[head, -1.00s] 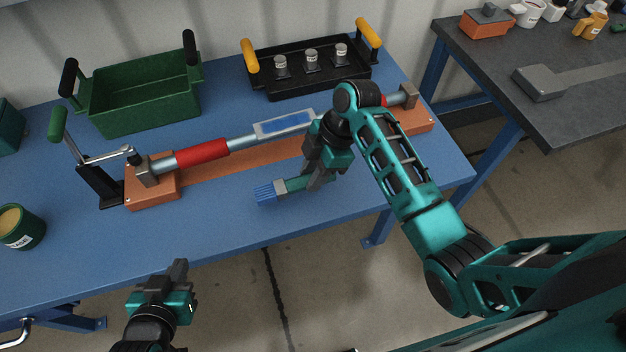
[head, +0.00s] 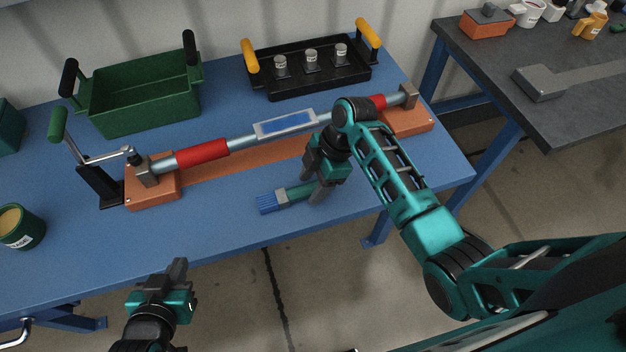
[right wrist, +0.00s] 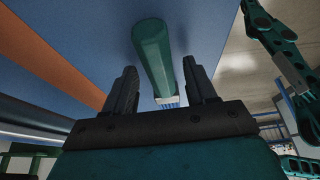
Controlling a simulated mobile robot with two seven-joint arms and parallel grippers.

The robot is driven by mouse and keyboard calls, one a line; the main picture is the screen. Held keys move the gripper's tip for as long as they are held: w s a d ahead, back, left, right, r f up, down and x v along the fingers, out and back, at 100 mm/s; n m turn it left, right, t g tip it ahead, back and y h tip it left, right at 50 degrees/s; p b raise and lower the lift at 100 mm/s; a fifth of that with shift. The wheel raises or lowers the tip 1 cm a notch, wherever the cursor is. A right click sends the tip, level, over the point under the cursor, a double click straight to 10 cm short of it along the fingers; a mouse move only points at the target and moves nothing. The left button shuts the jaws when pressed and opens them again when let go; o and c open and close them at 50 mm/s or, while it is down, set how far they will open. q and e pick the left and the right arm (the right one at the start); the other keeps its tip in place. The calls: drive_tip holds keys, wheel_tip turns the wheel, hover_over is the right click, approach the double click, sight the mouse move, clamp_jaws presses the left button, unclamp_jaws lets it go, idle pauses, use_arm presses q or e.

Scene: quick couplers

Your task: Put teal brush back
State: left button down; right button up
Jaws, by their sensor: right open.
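The teal brush (head: 300,192) lies on the blue table in front of the orange base, its blue bristles pointing left in the head view. In the right wrist view its teal handle (right wrist: 152,55) runs between the fingers, with the ferrule and bristles partly hidden behind the gripper body. My right gripper (head: 318,194) is open, with its fingers on either side of the handle, close to the table. My left gripper (head: 178,268) is off the front edge of the table, apart from the brush; its finger gap is not clear.
A red and steel bar with a display (head: 286,124) spans the orange base (head: 240,163) behind the brush. A green crate (head: 140,105) and a black tray (head: 350,77) stand behind it. A green tin (head: 25,232) is at left. The front middle of the table is clear.

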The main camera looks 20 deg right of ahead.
drive_tip(key=shift+f, duration=0.2)
drive_tip(key=v, duration=1.3)
drive_tip(key=shift+s+a, duration=0.15)
drive_tip(key=shift+a, duration=0.1)
